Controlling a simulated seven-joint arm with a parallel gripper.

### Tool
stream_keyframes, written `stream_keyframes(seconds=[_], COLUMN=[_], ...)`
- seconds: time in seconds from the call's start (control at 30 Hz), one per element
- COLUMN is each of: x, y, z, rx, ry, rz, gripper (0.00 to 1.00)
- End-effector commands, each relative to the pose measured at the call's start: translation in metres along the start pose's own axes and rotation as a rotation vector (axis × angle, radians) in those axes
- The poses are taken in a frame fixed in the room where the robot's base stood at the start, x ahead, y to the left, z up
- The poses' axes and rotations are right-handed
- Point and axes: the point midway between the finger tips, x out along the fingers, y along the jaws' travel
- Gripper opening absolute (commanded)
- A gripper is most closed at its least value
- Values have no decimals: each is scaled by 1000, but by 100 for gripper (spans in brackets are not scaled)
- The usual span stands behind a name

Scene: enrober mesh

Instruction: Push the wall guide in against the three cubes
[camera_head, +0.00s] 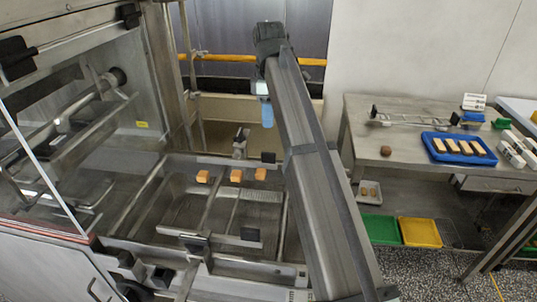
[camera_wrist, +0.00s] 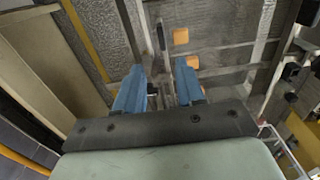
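Three orange cubes (camera_head: 236,175) sit in a row in the metal frame of the machine, just in front of a long grey rail. This rail (camera_head: 218,160), with a dark block (camera_head: 268,157) at its right end, looks like the wall guide. A second rail (camera_head: 222,239) with dark blocks lies nearer; I cannot be sure which is meant. My gripper (camera_head: 266,112) hangs above and behind the far rail. In the wrist view its blue fingers (camera_wrist: 158,88) are apart, with the rail's dark parts seen below and between them. Orange cubes (camera_wrist: 181,36) show beyond, one partly hidden by a finger.
A side table (camera_head: 400,165) at the right holds a blue tray (camera_head: 458,149) with several bars. Green (camera_head: 380,228) and yellow (camera_head: 420,232) trays lie lower. An upright post (camera_head: 190,70) stands left of my gripper. A clear panel is at the left.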

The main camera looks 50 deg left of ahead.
Motion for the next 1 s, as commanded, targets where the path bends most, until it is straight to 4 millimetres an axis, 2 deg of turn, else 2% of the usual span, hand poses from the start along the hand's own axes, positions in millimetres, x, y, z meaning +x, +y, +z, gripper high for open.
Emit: stream_keyframes(seconds=[0.17,0.7,1.0], x=[10,100,131], y=[-4,-4,-3], z=[-2,-1,-1], rx=[-15,-11,-11], ry=[-2,-1,-1], rz=[-7,-6,-5], gripper=[38,38,38])
